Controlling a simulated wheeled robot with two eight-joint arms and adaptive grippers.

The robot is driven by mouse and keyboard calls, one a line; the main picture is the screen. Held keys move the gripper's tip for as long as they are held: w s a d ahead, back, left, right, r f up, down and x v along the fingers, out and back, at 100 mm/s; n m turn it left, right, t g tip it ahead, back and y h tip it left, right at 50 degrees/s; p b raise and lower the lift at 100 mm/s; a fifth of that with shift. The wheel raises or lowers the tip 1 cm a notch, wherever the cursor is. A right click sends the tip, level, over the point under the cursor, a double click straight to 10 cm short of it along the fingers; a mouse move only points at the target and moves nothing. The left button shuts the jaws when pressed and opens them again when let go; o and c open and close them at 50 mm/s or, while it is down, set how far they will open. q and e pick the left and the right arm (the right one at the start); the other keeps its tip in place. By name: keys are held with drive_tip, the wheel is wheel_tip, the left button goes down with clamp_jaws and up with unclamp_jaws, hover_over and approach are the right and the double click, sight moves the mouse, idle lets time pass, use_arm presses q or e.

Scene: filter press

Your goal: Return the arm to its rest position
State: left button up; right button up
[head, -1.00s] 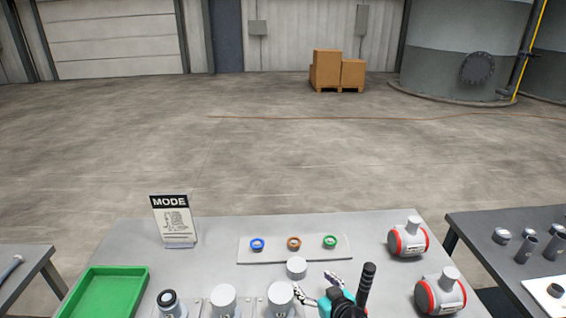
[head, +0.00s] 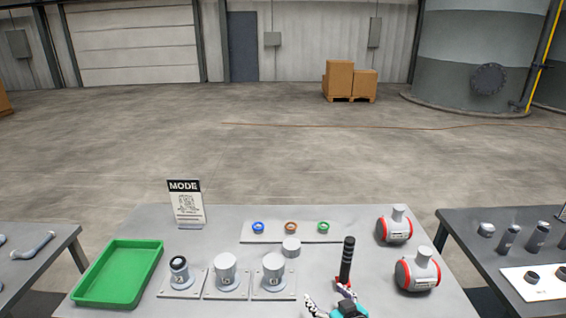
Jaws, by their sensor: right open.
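My right gripper (head: 328,306) shows at the bottom edge of the head view, over the front of the grey table (head: 330,275). Its jaws are apart and I see nothing between them. A black upright handle-like part (head: 347,261) rises just behind it; I cannot tell what it belongs to. My left gripper is not in view. Three grey cylinders on square plates stand left of the gripper: one with a dark ring on top (head: 180,270), a middle one (head: 226,275) and a right one (head: 273,272). A loose grey cap (head: 291,247) lies behind them.
A green tray (head: 118,272) is at the table's left. A MODE sign (head: 186,204) stands behind. A pale strip (head: 300,238) holds blue, orange and green rings. Two red-banded grey vessels (head: 394,226) (head: 418,270) stand at right. Side tables (head: 487,218) flank the main one.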

drive_tip(key=shift+s+r, duration=0.1)
drive_tip(key=shift+a, duration=0.15)
drive_tip(key=s+d+r+m+g+h, duration=0.2)
drive_tip(key=s+d, duration=0.1)
drive_tip(key=s, duration=0.6)
drive_tip(key=s+d+r+m+g+h, duration=0.2)
drive_tip(key=s+d+g, duration=0.1)
drive_tip(key=s, duration=0.5)
drive_tip(key=shift+s, duration=0.35)
